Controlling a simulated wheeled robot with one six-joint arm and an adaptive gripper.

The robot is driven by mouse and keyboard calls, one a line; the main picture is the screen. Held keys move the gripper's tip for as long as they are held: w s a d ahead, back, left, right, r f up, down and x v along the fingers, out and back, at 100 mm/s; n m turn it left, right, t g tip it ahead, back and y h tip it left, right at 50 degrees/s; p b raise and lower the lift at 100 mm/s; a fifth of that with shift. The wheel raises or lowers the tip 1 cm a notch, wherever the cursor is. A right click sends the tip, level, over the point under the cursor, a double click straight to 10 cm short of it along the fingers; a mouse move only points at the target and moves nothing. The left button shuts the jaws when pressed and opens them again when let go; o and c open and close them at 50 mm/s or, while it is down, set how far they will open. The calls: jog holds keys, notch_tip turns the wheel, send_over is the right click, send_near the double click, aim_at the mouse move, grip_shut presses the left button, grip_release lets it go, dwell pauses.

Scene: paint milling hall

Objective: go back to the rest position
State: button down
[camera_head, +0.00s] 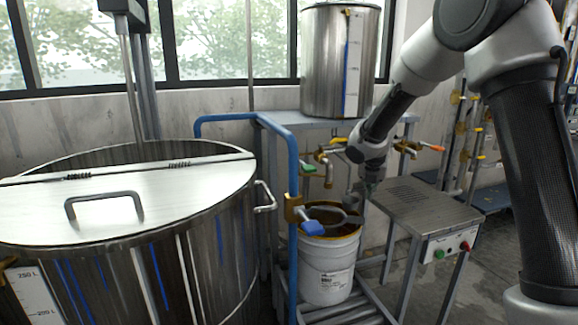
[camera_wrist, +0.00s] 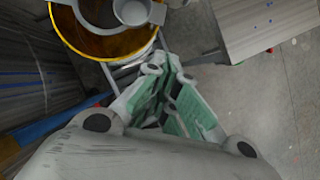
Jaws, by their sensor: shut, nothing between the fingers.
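My gripper (camera_head: 358,202) is at the end of my arm, right of centre in the head view. It points down near the right side of the rim of a white bucket (camera_head: 328,275). In the wrist view its green-padded fingers (camera_wrist: 170,68) are shut with nothing between them. The bucket's yellow-stained rim (camera_wrist: 83,38) shows at the top left there, apart from the fingers. A grey ring-shaped fitting with a round cup (camera_wrist: 131,12) lies over the bucket opening in that view. I cannot tell whether my gripper is clear of the bucket's rim in the head view.
A large steel vat (camera_head: 205,245) with a handled lid fills the left. A blue pipe (camera_head: 292,180) with a blue-handled valve (camera_head: 311,227) stands beside the bucket. A steel tank (camera_head: 325,60) is behind. A metal table (camera_head: 425,205) with buttons is at the right, with open floor beyond.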

jog(key=s+d+f+m+g+h, duration=0.1)
jog(key=s+d+f+m+g, duration=0.15)
jog(key=s+m, duration=0.7)
jog(key=s+d+r+m+y, duration=0.1)
jog(key=s+r+m, duration=0.4)
jog(key=s, duration=0.5)
jog(key=s+d+r+m+t, duration=0.1)
jog(key=s+d+r+m, duration=0.3)
jog(key=s+m, duration=0.6)
jog(key=s+d+r+m+t+y, duration=0.1)
jog(key=s+d+r+m, duration=0.2)
jog(key=s+r+m, duration=0.3)
jog(key=shift+s+d+r+m+y, duration=0.25)
jog(key=shift+s+m, duration=0.5)
jog(key=shift+s, duration=1.65)
